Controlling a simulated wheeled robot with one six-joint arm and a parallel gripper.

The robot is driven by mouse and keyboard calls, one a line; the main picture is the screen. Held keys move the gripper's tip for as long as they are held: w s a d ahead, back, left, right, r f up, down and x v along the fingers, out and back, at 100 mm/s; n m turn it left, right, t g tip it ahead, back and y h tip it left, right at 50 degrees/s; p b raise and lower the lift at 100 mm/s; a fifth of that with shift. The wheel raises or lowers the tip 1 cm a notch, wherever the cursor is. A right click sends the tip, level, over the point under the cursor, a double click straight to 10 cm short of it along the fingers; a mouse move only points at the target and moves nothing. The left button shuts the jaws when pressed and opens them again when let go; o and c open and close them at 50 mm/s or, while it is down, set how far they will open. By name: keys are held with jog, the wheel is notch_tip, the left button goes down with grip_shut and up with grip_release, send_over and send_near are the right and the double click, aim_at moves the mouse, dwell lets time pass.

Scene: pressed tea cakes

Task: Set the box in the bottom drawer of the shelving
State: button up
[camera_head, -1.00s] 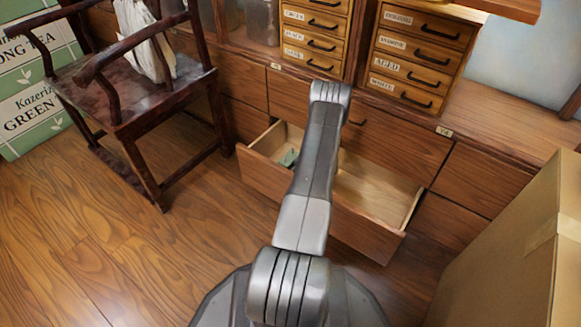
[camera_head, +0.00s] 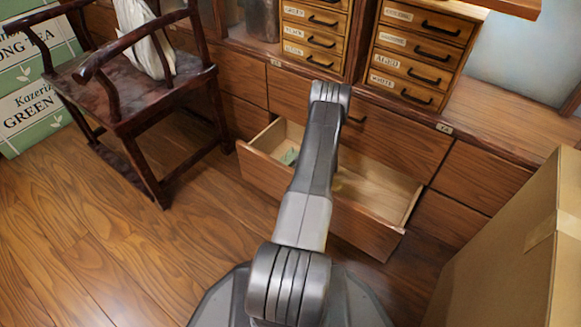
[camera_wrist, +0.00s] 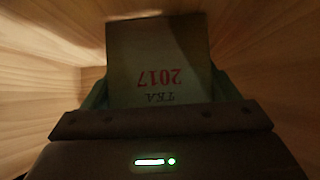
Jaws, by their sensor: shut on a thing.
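The bottom drawer (camera_head: 375,190) of the shelving (camera_head: 400,140) is pulled open, its pale wooden inside showing. In the wrist view, the box (camera_wrist: 158,40) is pale and printed "TEA 2017", upside down in the picture. My gripper (camera_wrist: 160,98) is shut on the box, with pale wooden drawer walls around both. I cannot tell whether the box touches the drawer floor. In the head view my arm hides the gripper and most of the drawer's middle. A small green patch (camera_head: 289,157) shows inside the drawer, left of my arm; I cannot tell what it is.
A dark wooden chair (camera_head: 125,100) with a white bag (camera_head: 142,35) stands left of the drawer. A large cardboard carton (camera_head: 510,240) stands at the right. Small labelled drawer cabinets (camera_head: 415,55) sit on the shelving top. The floor at the left front is clear.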

jog(key=o, duration=1)
jog(key=shift+o, duration=0.2)
jog(key=p+v, duration=0.4)
jog(key=v, duration=1)
